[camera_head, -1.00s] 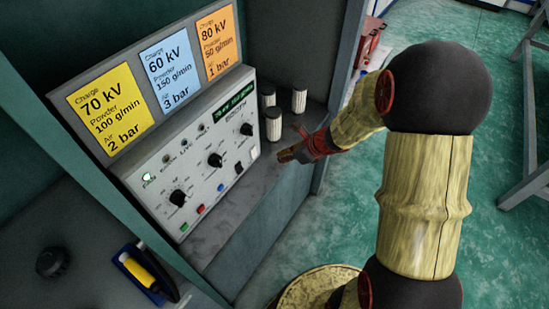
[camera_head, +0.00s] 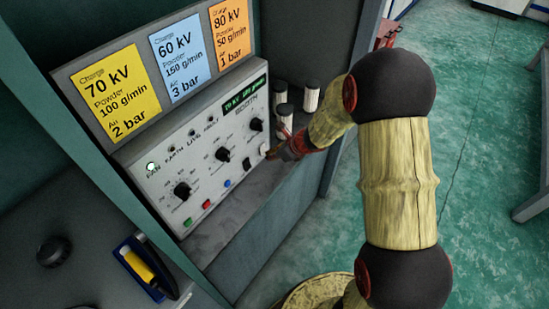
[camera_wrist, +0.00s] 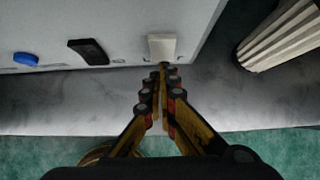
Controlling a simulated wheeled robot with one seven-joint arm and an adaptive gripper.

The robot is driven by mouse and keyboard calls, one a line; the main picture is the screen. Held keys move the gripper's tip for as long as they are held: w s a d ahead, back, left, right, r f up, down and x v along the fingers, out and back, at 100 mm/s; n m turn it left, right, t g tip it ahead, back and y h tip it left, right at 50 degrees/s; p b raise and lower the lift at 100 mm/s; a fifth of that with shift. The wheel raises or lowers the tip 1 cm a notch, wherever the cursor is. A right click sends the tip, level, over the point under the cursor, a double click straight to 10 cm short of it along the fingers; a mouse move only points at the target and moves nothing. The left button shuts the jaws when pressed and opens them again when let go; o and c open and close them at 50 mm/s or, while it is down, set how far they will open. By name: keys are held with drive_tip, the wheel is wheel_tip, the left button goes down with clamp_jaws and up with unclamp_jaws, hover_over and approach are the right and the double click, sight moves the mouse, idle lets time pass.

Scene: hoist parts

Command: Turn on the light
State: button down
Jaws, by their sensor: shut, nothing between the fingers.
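The control panel (camera_head: 205,150) stands upright on a grey shelf, with a lit green display. A white rocker switch (camera_head: 263,149) sits at its lower right, and a black rocker switch (camera_head: 246,163) is to its left. My gripper (camera_head: 271,154) is shut and empty, its tips close to the white switch. In the wrist view, my shut fingertips (camera_wrist: 160,71) point at the lower edge of the white switch (camera_wrist: 161,46); I cannot tell whether they touch. The black switch (camera_wrist: 88,50) is left of them. No label on the white switch is readable.
Pale ribbed cylinders (camera_head: 312,98) stand right of the panel, close to my arm. Three knobs and red, green and blue buttons (camera_head: 227,183) are on the panel. One indicator lamp (camera_head: 150,167) glows at its left. A blue and yellow tool (camera_head: 142,268) lies lower left.

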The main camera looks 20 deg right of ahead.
drive_tip(key=shift+w+a+f+b, duration=0.25)
drive_tip(key=shift+w+f+b, duration=0.05)
drive_tip(key=shift+f+b, duration=0.1)
drive_tip(key=shift+r, duration=0.35)
